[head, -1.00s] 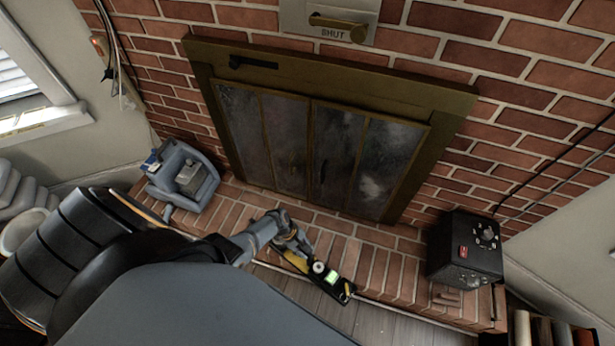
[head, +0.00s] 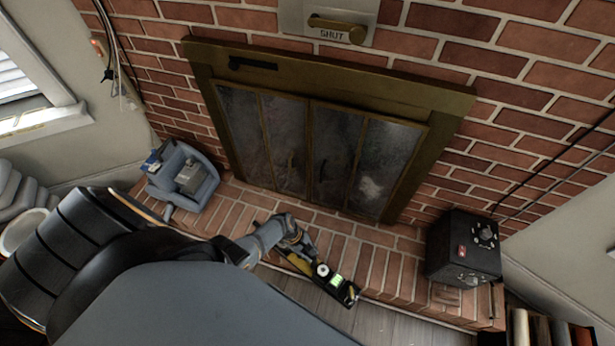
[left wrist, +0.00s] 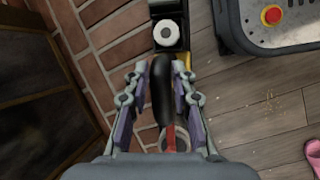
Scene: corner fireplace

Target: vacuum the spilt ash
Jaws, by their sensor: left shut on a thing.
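My left gripper (left wrist: 160,95) is shut around the black handle (left wrist: 162,85) of a long black-and-yellow tool. In the head view this tool (head: 346,291) lies over the front of the brick hearth, with a white round part and a lit green patch on top; I cannot tell whether it touches the bricks. The gripper's fingers (head: 295,240) partly hide the tool there. A few pale specks (left wrist: 268,100) lie on the wood floor in the left wrist view; I cannot tell if they are ash. My right gripper is not in view.
The glass fireplace doors (head: 290,150) are closed, under a plate marked SHUT (head: 334,34). A blue-grey unit (head: 183,180) stands at the hearth's left, a black box with knobs (head: 465,250) at its right. A pink object (left wrist: 313,152) lies on the floor.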

